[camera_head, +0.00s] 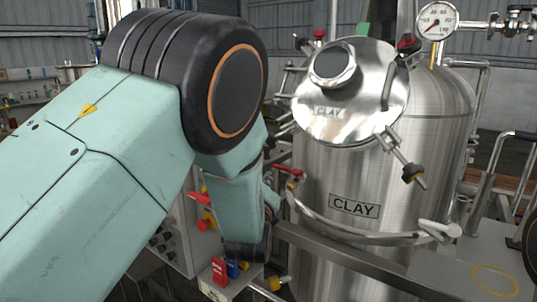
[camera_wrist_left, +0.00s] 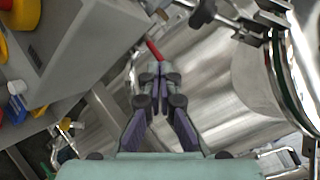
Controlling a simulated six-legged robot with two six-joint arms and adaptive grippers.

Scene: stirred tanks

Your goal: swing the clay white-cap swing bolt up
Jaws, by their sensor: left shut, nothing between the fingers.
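The steel tank labelled CLAY (camera_head: 355,209) stands right of centre in the head view, its round hatch lid (camera_head: 375,115) tilted toward me. A swing bolt with a black and yellow cap (camera_head: 411,173) hangs at the lid's lower right. A red-capped one (camera_head: 407,43) shows at the top right. I cannot make out a white cap on any bolt; the left of the hatch is partly hidden by my left arm. My left gripper (camera_wrist_left: 158,72) is shut and empty, in front of the tank wall in the wrist view. A red handle (camera_wrist_left: 155,49) shows just beyond its tips.
A curved bar (camera_head: 350,236) runs round the tank front, with a red handle (camera_head: 288,172) at its left and a pale handle (camera_head: 440,229) at its right. A grey control box (camera_wrist_left: 75,45) is close left in the wrist view. A gauge (camera_head: 437,20) stands top right.

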